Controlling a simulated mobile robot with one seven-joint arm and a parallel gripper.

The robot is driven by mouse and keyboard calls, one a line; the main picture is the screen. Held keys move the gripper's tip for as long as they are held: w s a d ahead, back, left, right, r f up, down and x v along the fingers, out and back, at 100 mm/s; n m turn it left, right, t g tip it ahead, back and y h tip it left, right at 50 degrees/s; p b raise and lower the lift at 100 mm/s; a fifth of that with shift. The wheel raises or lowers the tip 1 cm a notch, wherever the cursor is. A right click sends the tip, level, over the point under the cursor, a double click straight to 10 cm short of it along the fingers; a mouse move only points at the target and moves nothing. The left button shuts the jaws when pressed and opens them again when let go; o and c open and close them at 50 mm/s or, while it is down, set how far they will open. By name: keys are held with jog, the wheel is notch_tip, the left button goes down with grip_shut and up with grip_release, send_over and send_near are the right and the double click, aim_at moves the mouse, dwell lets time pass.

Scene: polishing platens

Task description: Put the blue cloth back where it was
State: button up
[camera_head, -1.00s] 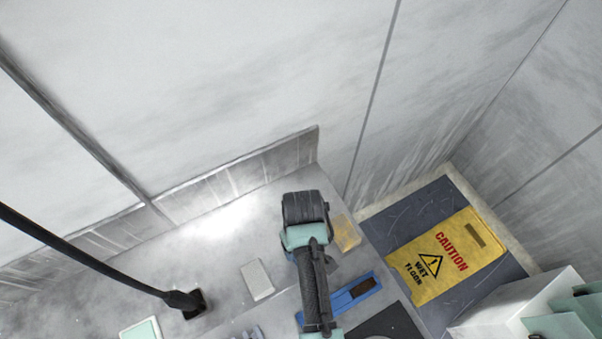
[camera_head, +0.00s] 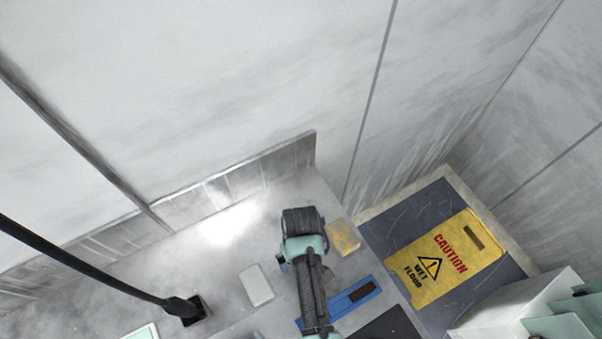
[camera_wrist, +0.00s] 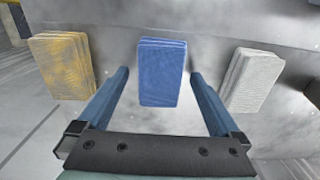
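The blue cloth (camera_wrist: 162,73) is a folded stack on the grey surface. In the wrist view it lies between a yellow cloth (camera_wrist: 63,66) on the left and a grey-white cloth (camera_wrist: 251,80) on the right. My gripper (camera_wrist: 158,74) is open, with a finger on each side of the blue cloth and a visible gap on both sides. In the head view my arm hides the blue cloth and the fingers. The yellow cloth (camera_head: 342,238) and grey-white cloth (camera_head: 257,285) show on either side of my arm there.
A black cable ends at a dark socket (camera_head: 193,311) on the bench. A yellow wet-floor sign (camera_head: 445,258) lies at right. A raised ledge (camera_head: 240,181) runs along the wall.

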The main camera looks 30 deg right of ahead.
notch_tip(320, 180, up, 12)
jog(key=shift+r, duration=0.2)
dwell(0.5)
dwell(0.4)
